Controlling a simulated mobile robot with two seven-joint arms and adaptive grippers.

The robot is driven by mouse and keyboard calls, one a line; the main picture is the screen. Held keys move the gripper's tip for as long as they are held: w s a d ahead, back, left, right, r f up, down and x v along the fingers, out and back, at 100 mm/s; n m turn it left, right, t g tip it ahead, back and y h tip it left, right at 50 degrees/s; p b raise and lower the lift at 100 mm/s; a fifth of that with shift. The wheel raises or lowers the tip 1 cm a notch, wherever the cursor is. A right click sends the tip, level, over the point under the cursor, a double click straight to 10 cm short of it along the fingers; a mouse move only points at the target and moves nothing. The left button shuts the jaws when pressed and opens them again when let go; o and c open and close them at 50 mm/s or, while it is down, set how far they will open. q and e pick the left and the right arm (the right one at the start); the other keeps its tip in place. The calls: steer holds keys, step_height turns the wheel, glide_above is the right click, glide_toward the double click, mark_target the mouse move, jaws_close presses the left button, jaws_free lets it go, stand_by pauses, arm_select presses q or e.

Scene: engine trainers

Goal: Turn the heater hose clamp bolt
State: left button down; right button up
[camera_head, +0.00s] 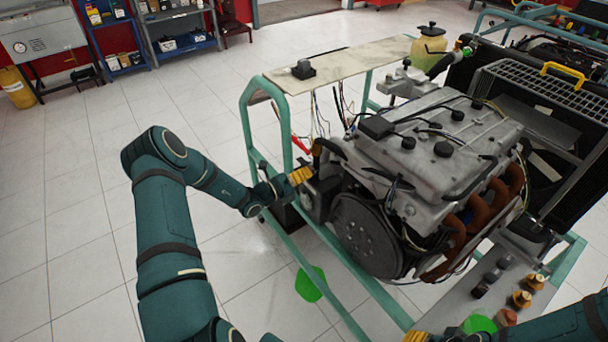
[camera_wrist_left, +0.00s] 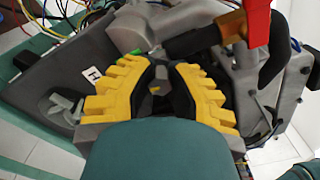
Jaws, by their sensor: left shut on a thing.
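My left gripper (camera_head: 302,175) reaches the near-left end of the engine (camera_head: 425,150) in the head view. In the left wrist view, the yellow-padded fingers of my left gripper (camera_wrist_left: 158,88) are shut on a small grey bolt head (camera_wrist_left: 156,89), which shows between the tips. A dark hose (camera_wrist_left: 195,42) lies just beyond the fingers; the clamp itself cannot be made out clearly. In the head view the bolt is hidden by the gripper. My right gripper (camera_head: 416,337) shows only as a yellow bit at the bottom edge, mostly cut off.
A teal frame (camera_head: 247,140) surrounds the engine, with a pale board (camera_head: 350,68) on top. A red part (camera_wrist_left: 257,20) stands close to the fingers in the wrist view. Several brass and dark fittings (camera_head: 519,299) sit at the lower right. Tiled floor at left is clear.

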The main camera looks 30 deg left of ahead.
arm_select(q)
steer(key=m, duration=0.4)
steer(key=shift+m, duration=0.4)
steer(key=m, duration=0.9)
steer(key=m+b, duration=0.1)
steer(key=m, duration=0.2)
steer(key=shift+m, duration=0.3)
steer(key=m+b, duration=0.2)
steer(key=m, duration=0.3)
steer(key=shift+f, duration=0.1)
steer(key=m+b, duration=0.3)
steer(key=m, duration=0.4)
steer(key=shift+b, duration=0.3)
steer(key=shift+m, duration=2.8)
